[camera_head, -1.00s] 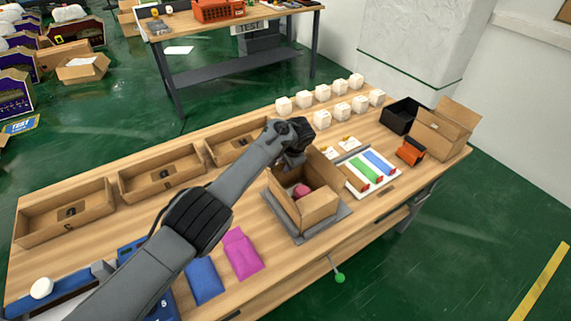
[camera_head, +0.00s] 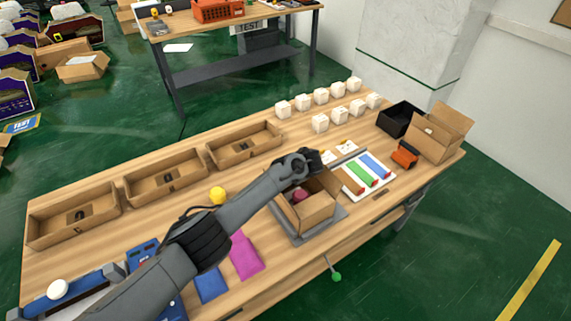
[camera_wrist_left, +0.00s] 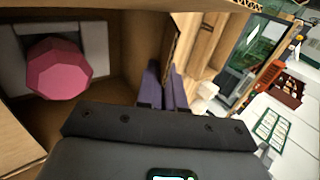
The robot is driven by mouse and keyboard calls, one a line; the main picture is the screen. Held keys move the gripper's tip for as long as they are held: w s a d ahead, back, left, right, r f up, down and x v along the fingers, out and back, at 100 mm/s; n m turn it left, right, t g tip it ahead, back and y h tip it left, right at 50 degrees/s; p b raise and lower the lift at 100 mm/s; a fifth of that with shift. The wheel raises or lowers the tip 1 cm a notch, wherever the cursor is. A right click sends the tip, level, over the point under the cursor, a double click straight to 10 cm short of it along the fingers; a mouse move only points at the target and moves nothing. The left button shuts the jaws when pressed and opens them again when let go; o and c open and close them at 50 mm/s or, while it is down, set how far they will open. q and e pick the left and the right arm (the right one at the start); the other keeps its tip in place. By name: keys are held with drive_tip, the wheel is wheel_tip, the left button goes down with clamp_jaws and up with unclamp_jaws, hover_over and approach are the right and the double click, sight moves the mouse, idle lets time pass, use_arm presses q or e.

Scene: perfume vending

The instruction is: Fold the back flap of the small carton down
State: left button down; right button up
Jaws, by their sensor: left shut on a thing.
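The small carton (camera_head: 308,218) stands open on a grey plate (camera_head: 337,212) on the table. A pink faceted item lies inside it, seen in the left wrist view (camera_wrist_left: 60,70). One flap (camera_head: 328,180) stands up at the carton's right side. My left gripper is at the carton's back edge; in the head view the arm and wrist hide its fingertips and most of the back flap. In the left wrist view my left gripper (camera_wrist_left: 166,90) has its fingers close together on a cardboard flap (camera_wrist_left: 179,42) beside the carton's opening. My right gripper is not in view.
Trays of coloured strips (camera_head: 366,172) lie right of the carton. White boxes (camera_head: 320,123) stand behind. A black bin (camera_head: 398,118), an orange item (camera_head: 405,156) and an open box (camera_head: 438,132) are at the right. Brown trays (camera_head: 165,178) line the back left. A pink pouch (camera_head: 245,257) lies in front.

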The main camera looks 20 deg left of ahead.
use_arm(q)
drive_tip(key=shift+s+f+y, duration=0.1)
drive_tip(key=shift+f+y, duration=0.05)
drive_tip(key=shift+y, duration=0.25)
drive_tip(key=c, duration=1.3)
unclamp_jaws()
drive_tip(key=shift+c, duration=0.2)
drive_tip(key=shift+d, duration=0.15)
drive_tip(key=shift+s+d+r+p, duration=0.15)
drive_tip(key=shift+r+p, duration=0.1)
drive_tip(key=shift+r, duration=0.1)
drive_tip(key=shift+s+d+r+p, duration=0.1)
drive_tip(key=shift+d+r+p, duration=0.1)
drive_tip(key=shift+r, duration=0.1)
drive_tip(key=p+v, duration=0.2)
drive_tip(key=v, duration=0.7)
drive_tip(key=shift+s, duration=0.25)
